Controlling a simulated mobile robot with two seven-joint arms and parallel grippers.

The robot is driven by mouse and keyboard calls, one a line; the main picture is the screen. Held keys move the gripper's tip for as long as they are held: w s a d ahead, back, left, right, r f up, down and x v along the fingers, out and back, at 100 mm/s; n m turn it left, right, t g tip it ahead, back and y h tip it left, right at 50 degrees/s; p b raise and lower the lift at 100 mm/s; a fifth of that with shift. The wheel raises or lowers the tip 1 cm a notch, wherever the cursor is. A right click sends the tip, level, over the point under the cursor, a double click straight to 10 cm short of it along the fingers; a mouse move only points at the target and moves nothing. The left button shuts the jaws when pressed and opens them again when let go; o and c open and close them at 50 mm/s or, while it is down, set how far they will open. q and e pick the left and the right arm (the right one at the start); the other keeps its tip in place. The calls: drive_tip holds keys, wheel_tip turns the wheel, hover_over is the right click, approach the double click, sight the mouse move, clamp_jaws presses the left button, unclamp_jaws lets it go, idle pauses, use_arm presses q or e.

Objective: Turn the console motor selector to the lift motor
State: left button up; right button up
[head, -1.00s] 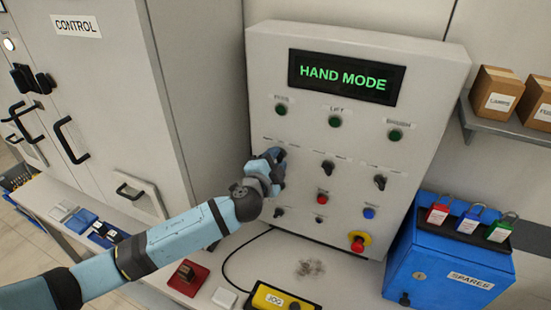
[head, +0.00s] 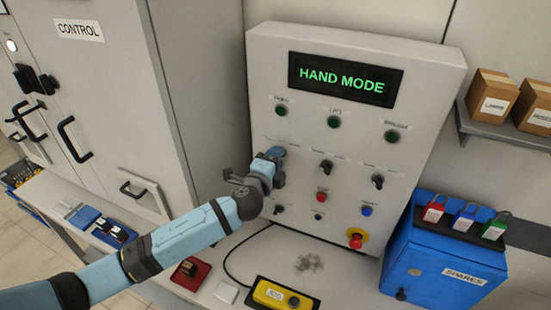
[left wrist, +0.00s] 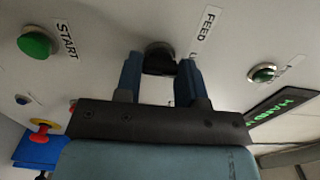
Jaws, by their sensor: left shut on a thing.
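The console (head: 290,55) stands upright with a screen (head: 342,79) reading HAND MODE in green. My left gripper (head: 276,155) is at the left end of the row of black selector knobs and hides the knob there. In the left wrist view its fingers (left wrist: 160,65) are shut on a black selector knob (left wrist: 158,50), with a FEED label (left wrist: 207,30) beside it. The knob's pointing direction is mostly hidden. The middle knob (head: 326,167) and right knob (head: 377,181) are free. My right gripper is not in view.
A red-and-yellow emergency stop (head: 356,239) sits low on the console. A yellow pendant (head: 283,296) lies on the bench below. A blue SPARES box (head: 440,270) with padlocks stands at right. The grey control cabinet (head: 110,100) is close on the left.

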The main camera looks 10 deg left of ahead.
use_arm(q)
drive_tip(key=o, duration=0.9)
drive_tip(key=shift+o, duration=0.2)
drive_tip(key=s+a+b, duration=0.2)
drive_tip(key=s, duration=1.1)
drive_tip(key=shift+s+a, duration=0.3)
